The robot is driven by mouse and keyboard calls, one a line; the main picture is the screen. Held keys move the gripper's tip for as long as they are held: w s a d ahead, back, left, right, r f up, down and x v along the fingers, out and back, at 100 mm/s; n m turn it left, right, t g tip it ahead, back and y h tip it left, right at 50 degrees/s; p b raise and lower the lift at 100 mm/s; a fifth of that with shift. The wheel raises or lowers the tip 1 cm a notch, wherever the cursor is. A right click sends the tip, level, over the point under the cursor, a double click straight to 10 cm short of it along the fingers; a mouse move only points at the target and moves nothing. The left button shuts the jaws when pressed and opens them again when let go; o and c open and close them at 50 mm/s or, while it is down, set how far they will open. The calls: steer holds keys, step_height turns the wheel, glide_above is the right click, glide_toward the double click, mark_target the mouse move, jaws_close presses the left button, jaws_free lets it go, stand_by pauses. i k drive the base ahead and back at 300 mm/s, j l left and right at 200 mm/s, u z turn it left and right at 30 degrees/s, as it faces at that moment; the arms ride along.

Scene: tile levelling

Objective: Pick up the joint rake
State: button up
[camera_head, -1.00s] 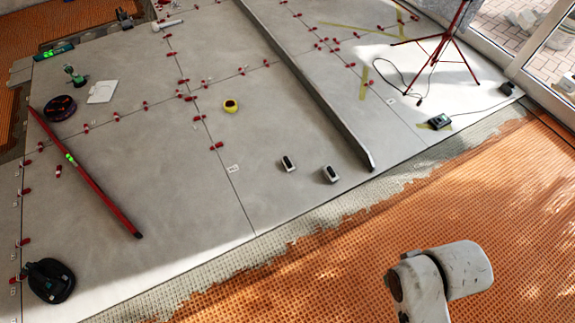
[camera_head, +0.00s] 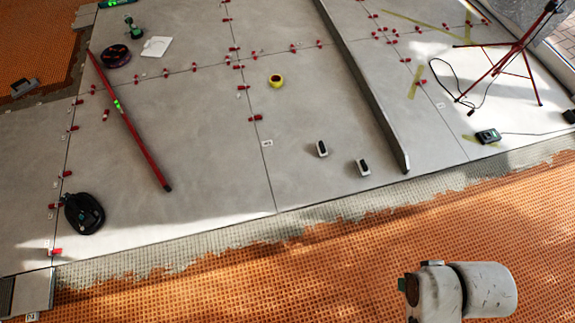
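I cannot pick out a joint rake for certain in the head view. A small grey tool with a dark handle (camera_head: 25,87) lies on the orange mat at the far left, and I cannot tell what it is. A small green tool (camera_head: 134,28) stands on the tiles at the upper left, also too small to name surely. A scuffed white link of my arm shows at the lower right over the orange mat. My gripper is out of view.
Grey tiles (camera_head: 200,125) carry a red level (camera_head: 128,115), a long straightedge (camera_head: 362,85), yellow tape (camera_head: 276,81), two small grey devices (camera_head: 322,149) and a black device (camera_head: 84,214). A red tripod (camera_head: 505,60) with a cable stands upper right. The orange mat (camera_head: 330,270) in front is clear.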

mark_target(321, 149)
steer(key=i+j, duration=0.1)
steer(key=i, duration=0.35)
steer(key=i+j+z, duration=0.1)
steer(key=i, duration=0.4)
steer(key=i+j, duration=0.1)
steer(key=i, duration=0.35)
steer(key=i+j+z, duration=0.1)
steer(key=i, duration=0.35)
steer(key=i+j, duration=0.2)
steer(key=i, duration=0.3)
